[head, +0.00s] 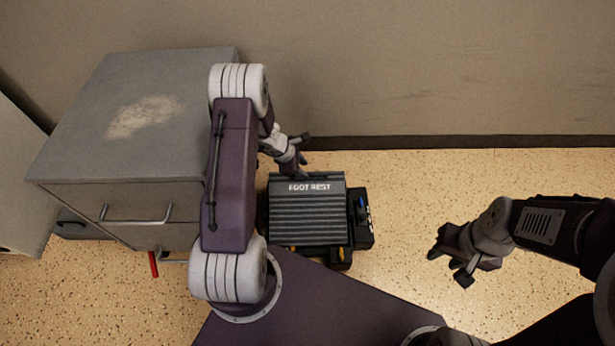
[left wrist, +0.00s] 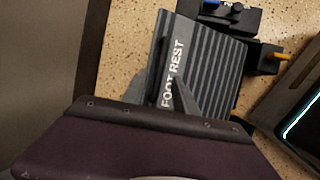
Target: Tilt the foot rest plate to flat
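The foot rest plate (head: 307,215) is a dark grey ribbed plate with white "FOOT REST" lettering along its wall-side edge. It sits on a black base (head: 362,232) on the floor. It looks tilted, but its exact angle is hard to tell from above. My left gripper (head: 303,157) is open at the lettered edge. The left wrist view shows the plate (left wrist: 214,78) close ahead, with a finger over the lettering; I cannot tell whether it touches. My right gripper (head: 449,268) is open and empty, well to the right of the foot rest.
A grey metal cabinet (head: 90,130) with drawer handles stands to the left. The wall (head: 430,70) with its dark skirting runs behind the foot rest. A red object (head: 153,264) shows below the cabinet's drawers. The speckled floor (head: 420,190) to the right is clear.

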